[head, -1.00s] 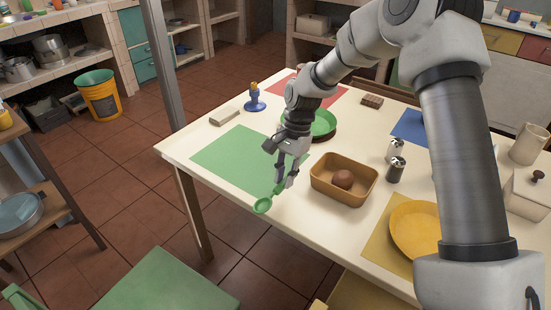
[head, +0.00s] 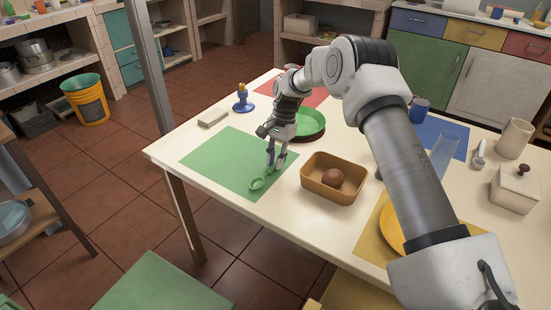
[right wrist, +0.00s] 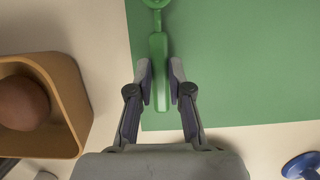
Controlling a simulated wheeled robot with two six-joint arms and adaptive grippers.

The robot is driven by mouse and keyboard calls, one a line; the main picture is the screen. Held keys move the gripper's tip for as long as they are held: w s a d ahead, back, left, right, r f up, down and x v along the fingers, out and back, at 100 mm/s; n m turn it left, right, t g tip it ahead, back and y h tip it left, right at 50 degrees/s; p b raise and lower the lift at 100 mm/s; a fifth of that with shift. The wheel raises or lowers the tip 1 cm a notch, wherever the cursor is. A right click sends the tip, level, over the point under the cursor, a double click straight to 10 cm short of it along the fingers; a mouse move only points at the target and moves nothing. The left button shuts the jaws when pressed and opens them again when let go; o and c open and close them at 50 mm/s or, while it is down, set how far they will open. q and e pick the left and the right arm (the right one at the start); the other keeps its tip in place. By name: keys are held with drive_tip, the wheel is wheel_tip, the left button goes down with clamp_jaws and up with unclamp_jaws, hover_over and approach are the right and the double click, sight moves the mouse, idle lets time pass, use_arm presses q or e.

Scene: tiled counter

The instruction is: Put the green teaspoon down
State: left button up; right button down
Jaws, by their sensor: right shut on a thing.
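My right gripper (head: 275,166) is shut on the green teaspoon (head: 257,184), low near the front corner of the green placemat (head: 225,158). The teaspoon's bowl points toward the table's front edge. In the right wrist view the green handle (right wrist: 159,72) lies between the two fingertips (right wrist: 159,85), over the placemat (right wrist: 235,60) close to its left edge. The bowl is cut off at the top there. I cannot tell whether the spoon touches the mat. My left gripper is not in view.
A tan basket (head: 319,190) with a brown round thing (head: 333,178) stands right of the gripper. A green plate (head: 308,122) is behind it. A grey-beige block (head: 213,118) and a blue holder (head: 242,98) stand at the back left. Most of the green placemat is bare.

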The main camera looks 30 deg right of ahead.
drive_tip(key=c, duration=1.1)
unclamp_jaws()
drive_tip(key=shift+f, duration=0.15)
drive_tip(key=v, duration=1.2)
drive_tip(key=shift+r+p, duration=0.2)
drive_tip(key=shift+p, duration=0.2)
